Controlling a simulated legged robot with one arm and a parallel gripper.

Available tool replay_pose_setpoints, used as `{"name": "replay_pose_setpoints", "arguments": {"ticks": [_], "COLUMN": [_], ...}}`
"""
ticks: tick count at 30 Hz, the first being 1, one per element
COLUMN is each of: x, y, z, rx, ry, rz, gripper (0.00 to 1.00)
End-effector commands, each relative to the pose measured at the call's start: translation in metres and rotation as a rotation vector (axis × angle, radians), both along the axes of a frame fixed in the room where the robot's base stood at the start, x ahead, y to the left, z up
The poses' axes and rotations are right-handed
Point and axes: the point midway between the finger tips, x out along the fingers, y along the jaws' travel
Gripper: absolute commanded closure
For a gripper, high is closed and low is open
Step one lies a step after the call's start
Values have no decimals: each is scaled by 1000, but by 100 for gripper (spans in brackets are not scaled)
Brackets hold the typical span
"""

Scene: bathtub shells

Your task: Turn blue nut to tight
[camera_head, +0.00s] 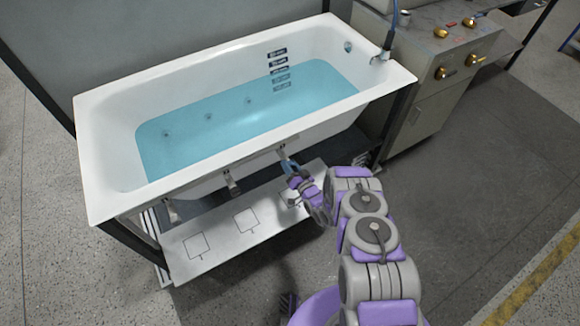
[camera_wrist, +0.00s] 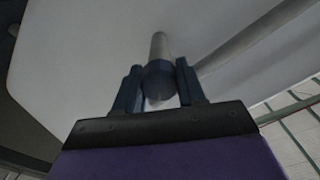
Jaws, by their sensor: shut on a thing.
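The white bathtub (camera_head: 106,112) stands on a dark frame and holds blue water. My gripper (camera_head: 290,169) is under the tub's front side, near the right-hand bracket. In the wrist view, the blue nut (camera_wrist: 160,82) is a dark blue cylinder on the end of a pale grey rod (camera_wrist: 158,46). The two fingers are around the nut, one on each side, and shut on it. In the head view the nut is hard to tell apart from the fingers. The nut's turn angle cannot be told.
Metal brackets, one at the middle (camera_head: 232,184), hang from the tub's front underside. A white panel (camera_head: 220,238) with square outlines lies below. A grey cabinet (camera_head: 425,80) with brass knobs stands at the right. The floor at the right is clear.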

Motion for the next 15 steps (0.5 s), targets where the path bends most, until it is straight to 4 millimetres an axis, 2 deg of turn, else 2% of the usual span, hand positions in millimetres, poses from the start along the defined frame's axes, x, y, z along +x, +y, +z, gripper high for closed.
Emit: {"name": "replay_pose_setpoints", "arguments": {"ticks": [15], "x": [0], "y": [-2], "z": [-3], "rx": [395], "ry": [272], "rz": [-2], "gripper": [91]}}
